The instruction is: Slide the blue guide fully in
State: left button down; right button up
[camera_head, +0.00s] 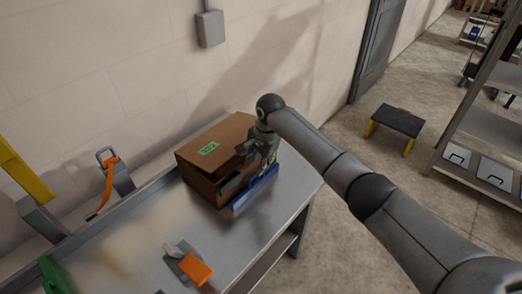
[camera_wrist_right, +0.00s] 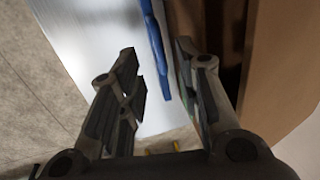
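The blue guide (camera_head: 258,190) is a low blue rail on the metal table (camera_head: 150,238), along the near right side of a brown cardboard box (camera_head: 213,143). My right gripper (camera_head: 262,155) is at the box's right side, above the guide, and partly covers it. In the right wrist view, the blue guide (camera_wrist_right: 154,42) runs between the two spread fingers of my right gripper (camera_wrist_right: 157,75), closer to the right finger. The gripper is open; I cannot tell whether a finger touches the guide. The box (camera_wrist_right: 285,65) is beyond the right finger. My left gripper is out of view.
An orange-handled clamp (camera_head: 195,268) sits on the table's near part. Another orange-strapped device (camera_head: 112,178) stands at the back edge. A green part (camera_head: 52,275) and a yellow bar (camera_head: 22,172) are at the left. A step stool (camera_head: 395,122) and shelving (camera_head: 480,125) stand right.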

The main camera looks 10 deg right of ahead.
notch_tip(320, 180, up, 6)
jog(key=s, duration=0.1)
jog(key=shift+d+r, duration=0.25)
jog(key=shift+d, duration=0.2)
